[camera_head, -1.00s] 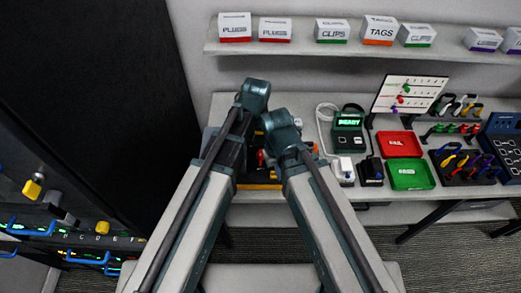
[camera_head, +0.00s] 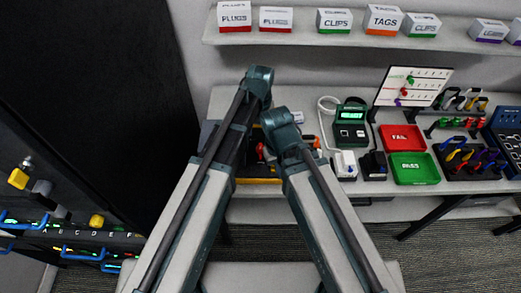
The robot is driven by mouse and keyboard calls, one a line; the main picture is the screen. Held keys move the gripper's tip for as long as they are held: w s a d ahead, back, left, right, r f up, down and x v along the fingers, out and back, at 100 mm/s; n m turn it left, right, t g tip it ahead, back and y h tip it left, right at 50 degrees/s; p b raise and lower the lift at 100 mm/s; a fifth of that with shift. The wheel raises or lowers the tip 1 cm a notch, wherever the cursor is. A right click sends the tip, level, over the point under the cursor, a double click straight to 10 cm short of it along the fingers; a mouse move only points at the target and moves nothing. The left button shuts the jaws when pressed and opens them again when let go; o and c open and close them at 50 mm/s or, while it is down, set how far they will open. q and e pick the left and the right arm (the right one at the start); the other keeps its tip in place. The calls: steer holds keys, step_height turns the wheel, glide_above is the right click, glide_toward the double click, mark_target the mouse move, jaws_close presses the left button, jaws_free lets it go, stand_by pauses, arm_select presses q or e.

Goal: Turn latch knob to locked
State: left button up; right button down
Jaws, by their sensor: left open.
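No part that I can clearly name as the latch knob shows. Yellow knob-like parts stand on the dark cabinet at the left, one higher (camera_head: 18,179) and one lower (camera_head: 96,220). A small orange-red part (camera_head: 261,152) shows between my arms above a yellow-edged base (camera_head: 258,181) on the bench, mostly hidden by my arm links. My left gripper (camera_head: 243,160) is dark, mostly hidden among the arm links, and open; whether it touches anything cannot be made out. My right gripper is hidden behind its arm.
The bench holds a green tester (camera_head: 350,124), a red FAIL tray (camera_head: 402,139), a green PASS tray (camera_head: 413,169), a white board (camera_head: 412,87) and cable racks (camera_head: 468,160). A shelf (camera_head: 300,37) with labelled boxes runs above. Blue handles (camera_head: 82,256) stick out from the cabinet.

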mark_target(261, 146)
arm_select(q)
step_height(261, 146, down, 10)
steer(key=b, duration=0.8)
steer(key=shift+r, duration=0.25)
jaws_close()
